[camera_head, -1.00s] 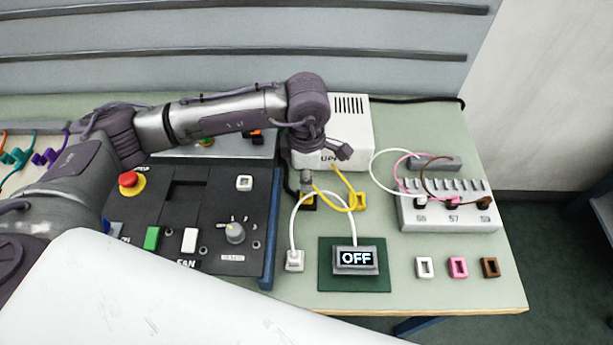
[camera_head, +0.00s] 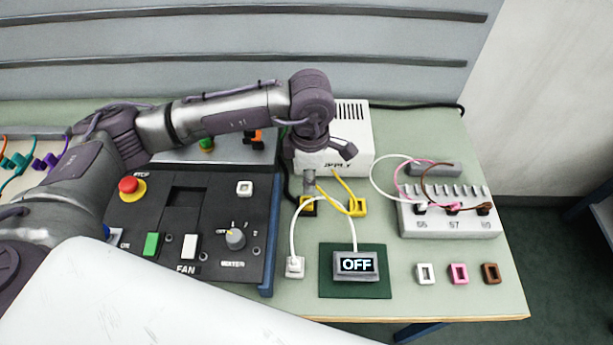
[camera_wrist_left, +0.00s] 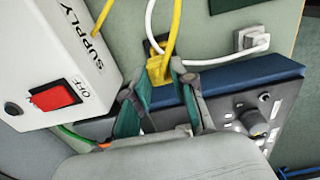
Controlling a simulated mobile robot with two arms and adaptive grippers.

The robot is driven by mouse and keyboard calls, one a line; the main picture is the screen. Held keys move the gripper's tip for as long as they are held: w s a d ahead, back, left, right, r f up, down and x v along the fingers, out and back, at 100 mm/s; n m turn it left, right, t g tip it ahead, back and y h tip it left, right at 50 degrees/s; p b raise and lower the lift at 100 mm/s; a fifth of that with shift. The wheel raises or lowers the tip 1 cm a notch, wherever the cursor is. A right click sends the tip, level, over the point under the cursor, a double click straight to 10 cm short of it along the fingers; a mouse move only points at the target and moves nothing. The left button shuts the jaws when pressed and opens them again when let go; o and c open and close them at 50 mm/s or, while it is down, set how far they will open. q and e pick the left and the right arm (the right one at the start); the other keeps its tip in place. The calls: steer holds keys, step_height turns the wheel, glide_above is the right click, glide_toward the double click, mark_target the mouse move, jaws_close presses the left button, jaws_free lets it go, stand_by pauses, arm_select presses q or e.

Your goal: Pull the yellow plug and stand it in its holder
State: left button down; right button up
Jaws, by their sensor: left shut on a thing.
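My left gripper (camera_head: 309,182) is shut on the yellow plug, whose body shows between the fingertips in the left wrist view (camera_wrist_left: 158,68). A yellow cable (camera_head: 341,188) loops from the plug to the white supply box (camera_head: 360,150). I cannot tell whether the plug is clear of this block. An empty-looking yellow holder (camera_head: 358,206) stands to its right. My right gripper is not in view.
A white plug (camera_head: 295,266) and an OFF display (camera_head: 356,264) on a green mat are in front. The black control panel (camera_head: 210,255) is to the left. A white terminal block (camera_head: 450,222) and small white, pink and brown holders (camera_head: 458,273) are to the right.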

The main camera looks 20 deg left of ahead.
arm_select(q)
steer(key=w+d+b, duration=0.3)
steer(key=d+b, duration=0.1)
steer(key=d, duration=0.7)
steer(key=shift+b, duration=0.3)
steer(key=shift+w, duration=0.1)
steer(key=shift+b, duration=0.35)
step_height(320, 180, down, 5)
steer(key=b, duration=0.4)
steer(key=shift+r, duration=0.2)
